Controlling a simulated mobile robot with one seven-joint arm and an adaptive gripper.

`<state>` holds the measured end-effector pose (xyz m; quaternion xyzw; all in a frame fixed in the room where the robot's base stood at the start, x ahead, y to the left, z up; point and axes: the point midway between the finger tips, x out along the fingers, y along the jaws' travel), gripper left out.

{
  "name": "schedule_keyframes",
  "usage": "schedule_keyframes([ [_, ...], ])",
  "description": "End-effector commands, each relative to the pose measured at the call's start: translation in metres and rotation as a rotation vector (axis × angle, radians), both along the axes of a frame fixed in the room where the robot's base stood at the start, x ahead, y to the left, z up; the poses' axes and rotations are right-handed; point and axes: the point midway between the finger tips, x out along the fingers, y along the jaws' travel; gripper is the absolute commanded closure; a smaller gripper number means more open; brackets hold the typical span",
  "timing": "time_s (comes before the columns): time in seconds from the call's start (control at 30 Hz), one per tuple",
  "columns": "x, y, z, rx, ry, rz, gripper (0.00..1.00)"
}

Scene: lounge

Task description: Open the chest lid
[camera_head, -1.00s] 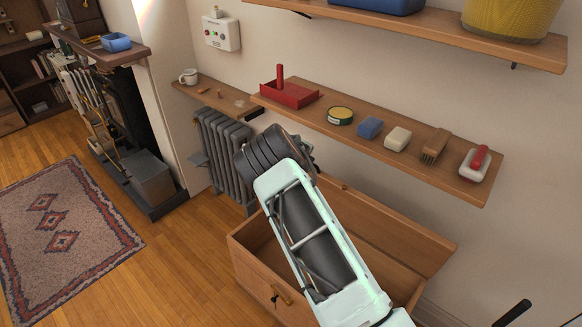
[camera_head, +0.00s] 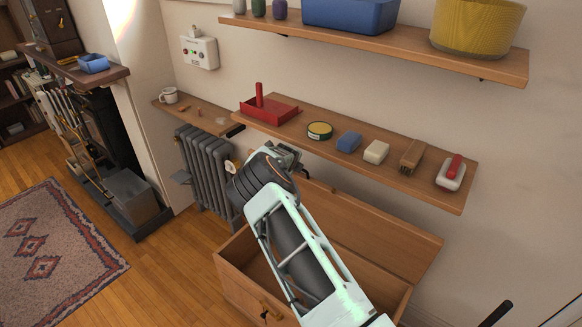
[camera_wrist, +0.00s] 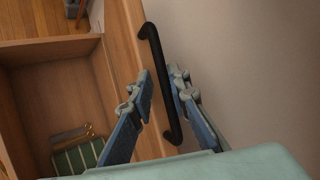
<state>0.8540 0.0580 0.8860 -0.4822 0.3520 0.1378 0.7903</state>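The wooden chest (camera_head: 232,283) stands on the floor against the wall with its inside exposed. Its lid (camera_head: 385,238) is raised, leaning back near the wall. In the wrist view, the lid (camera_wrist: 126,55) carries a black bar handle (camera_wrist: 154,50). My gripper (camera_wrist: 160,85) is open, with one finger on each side of the handle's line; I cannot tell whether either touches it. In the head view my gripper (camera_head: 287,152) is above the chest's back left, partly hidden by my wrist. A green striped thing (camera_wrist: 78,158) lies inside the chest.
A shelf (camera_head: 330,160) with a red tray (camera_head: 272,110), brush (camera_head: 412,155) and other small things runs above the chest. A radiator (camera_head: 207,165) stands to its left. Open wooden floor (camera_head: 165,285) lies between the chest and the rug (camera_head: 55,255).

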Motion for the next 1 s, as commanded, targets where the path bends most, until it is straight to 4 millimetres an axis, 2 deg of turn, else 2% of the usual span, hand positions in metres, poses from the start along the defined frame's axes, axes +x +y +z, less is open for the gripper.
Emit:
schedule_keyframes([
  [0.47,-0.003,0.0,0.003,0.002,0.001,-0.002,0.74],
  [1.0,-0.047,0.007,0.047,0.004,-0.001,-0.004,0.74],
])
